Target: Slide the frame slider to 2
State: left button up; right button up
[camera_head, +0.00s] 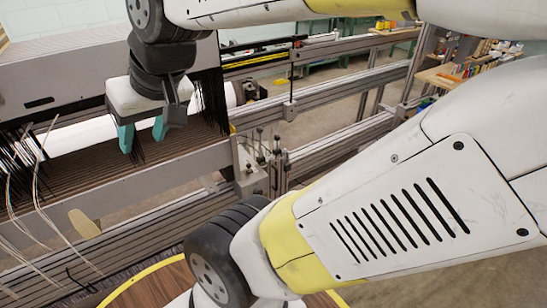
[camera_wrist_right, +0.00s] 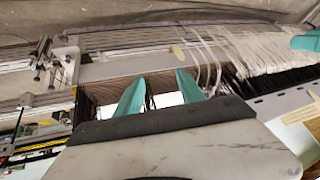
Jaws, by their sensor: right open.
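My right gripper (camera_head: 143,136) has teal fingers, spread apart with nothing between them, over the dark thread rows of the loom (camera_head: 165,185). Its fingers also show in the right wrist view (camera_wrist_right: 160,88), pointing toward the threads and a long grey beam (camera_wrist_right: 120,68). No part is marked clearly enough for me to name it as the frame slider, and no number 2 can be read. A teal piece (camera_wrist_right: 306,41) at the right edge of the wrist view looks like a fingertip of my left gripper; its opening is hidden.
A metal block with upright rods (camera_head: 255,165) stands on the rails right of my right gripper. A tan tab (camera_head: 84,224) sits on the front beam. White threads (camera_head: 40,185) hang at the left. A cluttered bench (camera_head: 465,70) stands behind at the right.

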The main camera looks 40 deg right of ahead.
aim_at(248, 165)
jog(key=z, duration=1.45)
jog(key=i+j, duration=0.15)
jog(key=i, duration=0.45)
jog(key=i+j+z, duration=0.1)
jog(key=i, duration=0.5)
jog(key=z, duration=0.15)
jog(key=u, duration=0.15)
